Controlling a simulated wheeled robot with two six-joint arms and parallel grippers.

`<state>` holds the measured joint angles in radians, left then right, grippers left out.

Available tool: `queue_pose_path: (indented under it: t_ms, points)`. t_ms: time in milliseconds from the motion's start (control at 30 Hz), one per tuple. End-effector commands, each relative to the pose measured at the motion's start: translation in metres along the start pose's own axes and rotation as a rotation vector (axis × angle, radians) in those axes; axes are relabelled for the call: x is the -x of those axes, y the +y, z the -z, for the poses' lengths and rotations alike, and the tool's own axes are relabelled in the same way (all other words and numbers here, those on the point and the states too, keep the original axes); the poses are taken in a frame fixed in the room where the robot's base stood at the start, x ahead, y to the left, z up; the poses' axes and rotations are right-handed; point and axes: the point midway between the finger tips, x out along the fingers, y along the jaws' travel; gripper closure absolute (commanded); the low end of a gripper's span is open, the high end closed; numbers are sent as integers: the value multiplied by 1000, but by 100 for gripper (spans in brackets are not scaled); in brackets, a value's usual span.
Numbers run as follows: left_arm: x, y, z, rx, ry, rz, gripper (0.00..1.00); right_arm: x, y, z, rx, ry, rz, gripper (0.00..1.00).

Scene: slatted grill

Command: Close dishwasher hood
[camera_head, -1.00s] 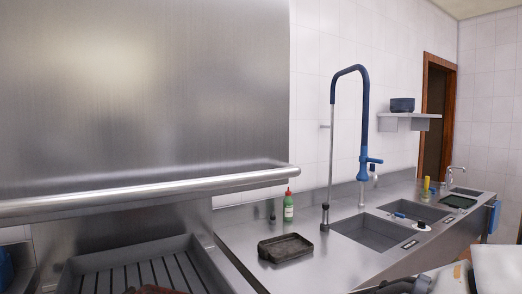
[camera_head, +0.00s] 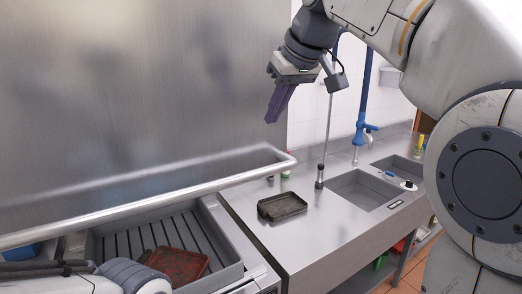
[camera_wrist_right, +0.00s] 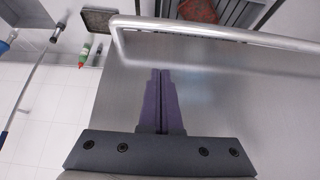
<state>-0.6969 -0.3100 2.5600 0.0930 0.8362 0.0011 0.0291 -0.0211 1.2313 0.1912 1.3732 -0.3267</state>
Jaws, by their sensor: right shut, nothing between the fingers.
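The dishwasher hood (camera_head: 130,90) is a large brushed-steel panel, raised above a slatted grey tray. Its round handle bar (camera_head: 190,192) runs along its lower edge. My right gripper (camera_head: 272,118) is shut and empty, with purple fingers, in front of the hood's right part and above the bar's right end. In the right wrist view the closed fingers (camera_wrist_right: 160,75) point toward the handle bar (camera_wrist_right: 220,32), apart from it in the picture; the hood face (camera_wrist_right: 240,100) lies behind. Part of my left arm shows at bottom left of the head view, but its gripper is not visible.
Under the hood, the slatted tray (camera_head: 215,240) holds a reddish-brown dish (camera_head: 178,264). A dark tray (camera_head: 282,207) lies on the steel counter at right. Beyond it are a sink (camera_head: 362,190) and a blue tap (camera_head: 363,110).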

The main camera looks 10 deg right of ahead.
Motion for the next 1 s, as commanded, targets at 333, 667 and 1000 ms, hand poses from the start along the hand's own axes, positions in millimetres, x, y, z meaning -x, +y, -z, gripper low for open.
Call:
queue_pose_path:
  t_ms: [333, 667, 1000]
  points:
    - [10, 1, 0, -2, 0, 0, 50, -74, -2, 0, 1, -6, 3, 100]
    - [16, 1, 1, -3, 0, 0, 50, -107, -1, -23, -1, -2, 2, 100]
    - [16, 1, 1, -3, 0, 0, 50, -112, -1, -29, 0, 1, 1, 100]
